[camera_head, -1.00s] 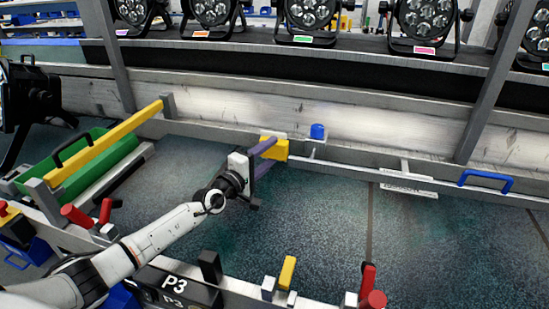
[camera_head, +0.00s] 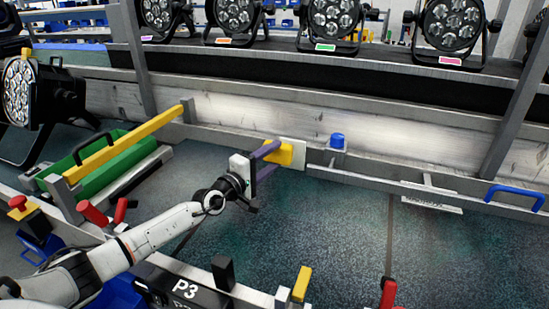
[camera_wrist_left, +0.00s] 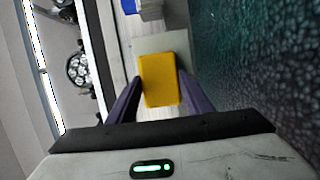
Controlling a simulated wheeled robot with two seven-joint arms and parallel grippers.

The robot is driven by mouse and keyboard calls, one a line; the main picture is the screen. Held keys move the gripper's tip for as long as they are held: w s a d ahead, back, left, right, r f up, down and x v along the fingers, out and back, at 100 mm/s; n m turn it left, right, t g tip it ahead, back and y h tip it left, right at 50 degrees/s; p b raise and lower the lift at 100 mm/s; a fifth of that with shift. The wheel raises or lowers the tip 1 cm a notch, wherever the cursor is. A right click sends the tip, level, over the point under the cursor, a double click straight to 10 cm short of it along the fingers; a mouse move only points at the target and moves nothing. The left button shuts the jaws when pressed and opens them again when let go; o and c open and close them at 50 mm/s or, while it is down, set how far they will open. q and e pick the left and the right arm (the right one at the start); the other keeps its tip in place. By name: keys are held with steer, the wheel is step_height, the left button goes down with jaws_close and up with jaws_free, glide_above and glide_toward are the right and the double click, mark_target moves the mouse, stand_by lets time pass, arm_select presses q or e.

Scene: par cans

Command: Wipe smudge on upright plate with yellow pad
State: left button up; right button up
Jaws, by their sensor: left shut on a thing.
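My left gripper (camera_head: 266,161) has purple fingers and is shut on the yellow pad (camera_head: 284,154). The pale upright plate (camera_head: 299,149) stands on the far rail, just beyond the pad. In the head view the pad overlaps the plate's left part and the plate's right part shows bare. In the left wrist view the pad (camera_wrist_left: 160,80) sits between the fingers (camera_wrist_left: 160,100), with the grey plate (camera_wrist_left: 160,43) behind it. I cannot tell whether the pad touches the plate. No smudge shows on the visible part; the rest is hidden. My right gripper is not in view.
A blue handle (camera_head: 516,194) lies farther right. A yellow bar (camera_head: 128,143) and green box (camera_head: 110,168) are at left. Stage lights (camera_head: 332,20) line the back shelf. The dark speckled surface (camera_head: 340,235) is mostly clear.

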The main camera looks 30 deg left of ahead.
arm_select(q)
steer(key=s+p, duration=0.1)
steer(key=s, duration=0.1)
steer(key=s+d+p, duration=0.1)
steer(key=s+p, duration=0.1)
steer(key=shift+s+d+r, duration=0.1)
steer(key=shift+s+d, duration=0.05)
steer(key=shift+s+d+p, duration=0.15)
steer(key=shift+s+p, duration=0.4)
steer(key=shift+s, duration=0.1)
steer(key=shift+f, duration=0.2)
steer(key=shift+s+d+r+p, duration=0.1)
steer(key=shift+s+d+p, duration=0.1)
steer(key=shift+s+p, duration=0.45)
steer(key=shift+s+d, duration=0.2)
steer(key=shift+s, duration=0.6)
